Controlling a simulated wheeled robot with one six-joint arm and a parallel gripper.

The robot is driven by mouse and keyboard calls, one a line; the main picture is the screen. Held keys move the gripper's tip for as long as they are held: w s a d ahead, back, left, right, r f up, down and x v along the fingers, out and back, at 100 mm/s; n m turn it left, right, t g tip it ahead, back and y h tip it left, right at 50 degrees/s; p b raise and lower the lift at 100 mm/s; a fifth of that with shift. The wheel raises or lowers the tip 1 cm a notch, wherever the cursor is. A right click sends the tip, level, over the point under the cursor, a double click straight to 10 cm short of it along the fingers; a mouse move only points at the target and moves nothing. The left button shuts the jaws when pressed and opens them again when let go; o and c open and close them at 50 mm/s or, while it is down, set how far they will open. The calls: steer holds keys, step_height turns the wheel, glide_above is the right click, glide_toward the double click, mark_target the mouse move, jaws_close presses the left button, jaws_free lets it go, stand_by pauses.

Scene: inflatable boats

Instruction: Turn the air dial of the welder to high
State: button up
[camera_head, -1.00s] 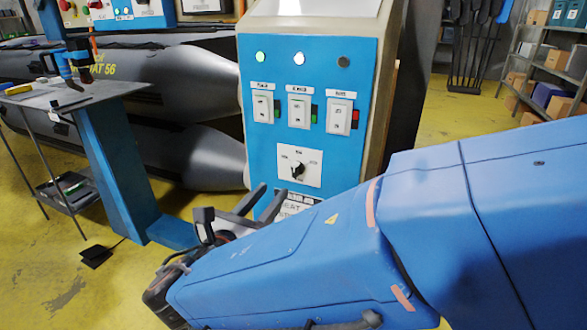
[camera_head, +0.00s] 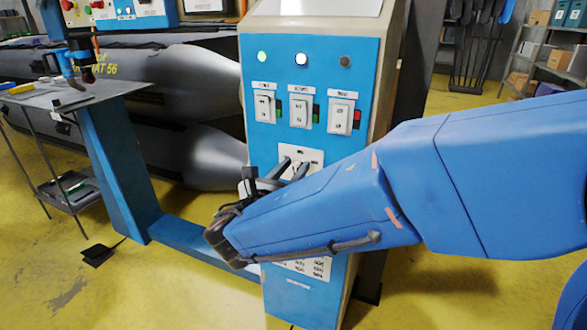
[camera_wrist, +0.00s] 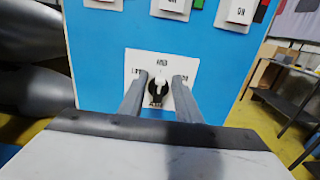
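The welder (camera_head: 312,70) is a cabinet with a blue front panel. Its air dial (camera_wrist: 157,94) is a black knob on a white plate (camera_wrist: 132,62). My gripper (camera_wrist: 161,79) is open, with one finger on each side of the knob. I cannot tell whether either finger touches it. In the head view my gripper (camera_head: 292,170) is in front of the plate and hides most of the dial.
Several white rocker switches (camera_head: 301,111) sit above the dial, under indicator lights (camera_head: 302,59). Grey inflatable boat tubes (camera_head: 190,80) lie behind to the left. A small worktable (camera_head: 100,90) stands at the left. Shelves with boxes (camera_head: 552,58) are at the back right.

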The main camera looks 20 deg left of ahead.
steer(key=c, duration=0.7)
steer(key=shift+o, duration=0.2)
steer(key=m, duration=0.4)
steer(key=d+m, duration=0.1)
steer(key=m, duration=0.3)
steer(key=f+m, duration=0.1)
steer(key=m, duration=0.3)
steer(key=shift+d, duration=0.4)
steer(key=shift+s, duration=0.1)
